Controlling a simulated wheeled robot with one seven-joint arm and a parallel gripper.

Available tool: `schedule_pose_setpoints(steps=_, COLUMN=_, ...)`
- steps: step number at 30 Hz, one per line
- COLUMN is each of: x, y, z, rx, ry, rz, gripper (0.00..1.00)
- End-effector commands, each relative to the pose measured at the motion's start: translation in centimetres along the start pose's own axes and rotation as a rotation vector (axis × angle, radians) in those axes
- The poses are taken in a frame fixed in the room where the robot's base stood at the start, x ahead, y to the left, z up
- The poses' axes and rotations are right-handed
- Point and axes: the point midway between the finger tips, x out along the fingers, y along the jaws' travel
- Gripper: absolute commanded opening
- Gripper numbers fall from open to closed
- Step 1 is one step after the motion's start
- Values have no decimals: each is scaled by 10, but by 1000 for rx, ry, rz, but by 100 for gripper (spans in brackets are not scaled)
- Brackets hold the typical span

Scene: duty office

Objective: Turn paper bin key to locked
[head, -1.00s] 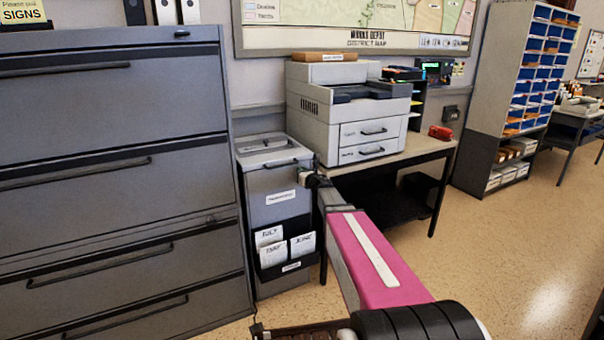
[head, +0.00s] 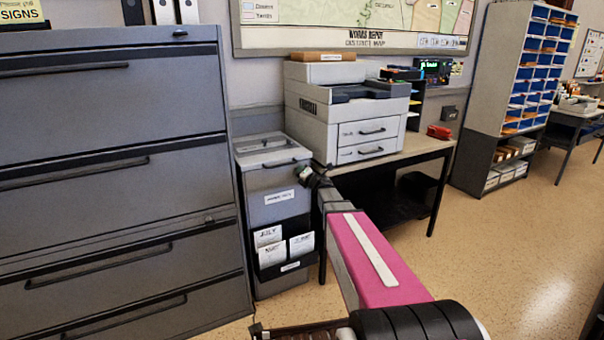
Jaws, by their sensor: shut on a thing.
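The paper bin (head: 272,215) is a grey upright cabinet with a dark handle, a white label and a front pocket of papers. It stands between the filing cabinet and the copier table. My gripper (head: 303,172) is at the bin's upper right front, just right of the handle. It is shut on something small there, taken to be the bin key. The key and its lock are hidden behind my gripper, so the key's angle cannot be told.
A tall grey filing cabinet (head: 110,170) stands close on the left. A copier (head: 350,110) sits on a table (head: 440,147) to the right of the bin. A sorting shelf (head: 520,90) stands farther right. The floor at the right (head: 510,240) is clear.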

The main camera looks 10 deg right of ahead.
Motion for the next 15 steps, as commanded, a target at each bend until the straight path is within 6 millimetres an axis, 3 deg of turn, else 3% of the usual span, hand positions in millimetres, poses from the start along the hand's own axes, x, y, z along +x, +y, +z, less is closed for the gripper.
schedule_pose_setpoints(steps=15, x=0, y=-5, z=-1, rx=442, ry=1, rz=0, gripper=0)
